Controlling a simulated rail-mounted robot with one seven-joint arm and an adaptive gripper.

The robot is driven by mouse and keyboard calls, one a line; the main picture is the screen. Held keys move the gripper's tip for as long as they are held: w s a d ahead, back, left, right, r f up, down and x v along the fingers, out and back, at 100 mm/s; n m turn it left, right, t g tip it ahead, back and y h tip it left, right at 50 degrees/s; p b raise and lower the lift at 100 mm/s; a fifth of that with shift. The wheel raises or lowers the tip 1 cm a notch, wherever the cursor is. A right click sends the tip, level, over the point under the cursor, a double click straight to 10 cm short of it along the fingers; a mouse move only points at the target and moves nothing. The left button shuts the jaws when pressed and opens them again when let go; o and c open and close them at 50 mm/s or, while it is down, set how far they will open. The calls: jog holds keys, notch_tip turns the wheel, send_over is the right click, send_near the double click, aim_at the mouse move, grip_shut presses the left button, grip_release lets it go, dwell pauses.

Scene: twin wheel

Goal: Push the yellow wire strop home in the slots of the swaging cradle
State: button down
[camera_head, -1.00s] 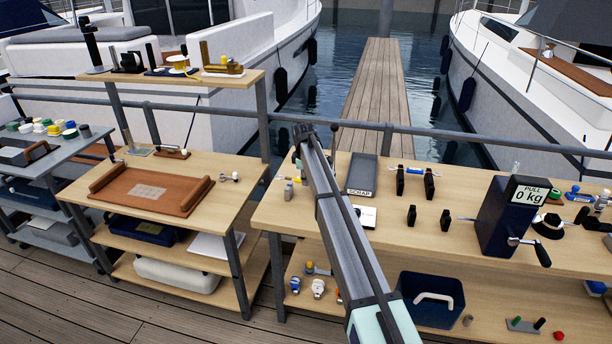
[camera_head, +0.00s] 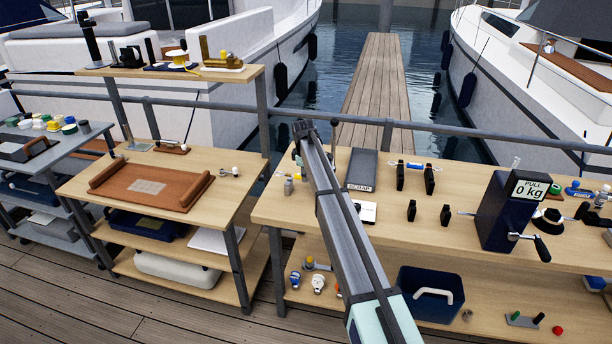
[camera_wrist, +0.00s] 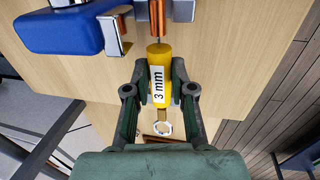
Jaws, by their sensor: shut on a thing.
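In the wrist view my gripper (camera_wrist: 159,72) is shut on the yellow strop (camera_wrist: 159,55), across its yellow body with a white "3 mm" label. A pale ring-shaped end (camera_wrist: 162,129) shows at the near end of the strop. A thin wire end at its far tip meets a copper-and-metal slotted piece (camera_wrist: 156,16) at the top edge, which looks like part of the cradle. I cannot tell how deep the wire sits in it. In the head view my arm hides the gripper and most of the strop.
A blue block (camera_wrist: 60,30) with a metal tab (camera_wrist: 112,36) lies close left of the strop. In the head view a scrap tray (camera_head: 362,170), black upright blocks (camera_head: 412,211) and a pull gauge (camera_head: 507,212) stand on the bench right of my arm.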

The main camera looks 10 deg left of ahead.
jog(key=shift+f+b, duration=0.6)
jog(key=shift+f, duration=1.05)
dwell(0.6)
jog(key=c, duration=0.9)
grip_release()
notch_tip(320, 180, up, 12)
jog(key=s, duration=0.2)
jog(key=shift+s+a, duration=0.15)
jog(key=shift+s, duration=0.05)
jog(key=shift+f, duration=0.1)
